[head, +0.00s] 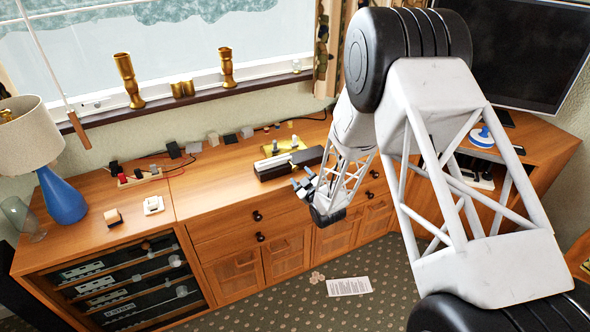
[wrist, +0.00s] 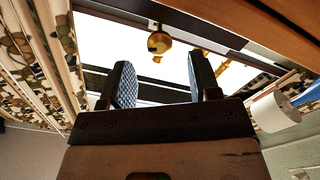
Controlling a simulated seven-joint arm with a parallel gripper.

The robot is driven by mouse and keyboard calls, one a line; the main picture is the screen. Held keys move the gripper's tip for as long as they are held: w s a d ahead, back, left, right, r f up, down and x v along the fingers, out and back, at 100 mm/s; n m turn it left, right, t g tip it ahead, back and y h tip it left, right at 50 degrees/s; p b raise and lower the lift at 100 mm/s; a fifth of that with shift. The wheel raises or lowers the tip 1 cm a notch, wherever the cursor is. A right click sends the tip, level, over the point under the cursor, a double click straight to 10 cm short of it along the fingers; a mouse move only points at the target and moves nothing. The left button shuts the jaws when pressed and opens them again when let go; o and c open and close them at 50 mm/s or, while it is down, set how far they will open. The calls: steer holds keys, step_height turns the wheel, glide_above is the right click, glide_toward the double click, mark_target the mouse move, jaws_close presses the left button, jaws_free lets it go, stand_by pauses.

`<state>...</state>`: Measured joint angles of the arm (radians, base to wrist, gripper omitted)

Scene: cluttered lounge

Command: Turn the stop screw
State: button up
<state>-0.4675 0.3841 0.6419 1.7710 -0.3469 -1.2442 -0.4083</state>
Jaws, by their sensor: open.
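My gripper (head: 303,183) is in front of the sideboard's top edge, beside a long black case (head: 276,167) in the picture. In the wrist view my gripper (wrist: 162,84) shows two blue-padded fingers apart with nothing between them. I cannot make out a stop screw for certain in either view. A small upright grey and pale piece (head: 275,147) stands behind the black case, beside a yellow piece (head: 291,145); its details are too small to tell. Whether my fingers touch the case is unclear.
The wooden sideboard (head: 215,185) bears several small blocks along its back. A lamp with a blue base (head: 63,197) stands at left. Brass candlesticks (head: 128,80) stand on the sill. A monitor (head: 520,55) is at right. A paper sheet (head: 349,286) lies on the carpet.

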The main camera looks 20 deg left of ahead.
mark_target(296, 170)
steer(key=shift+x, duration=2.75)
steer(key=c, duration=0.9)
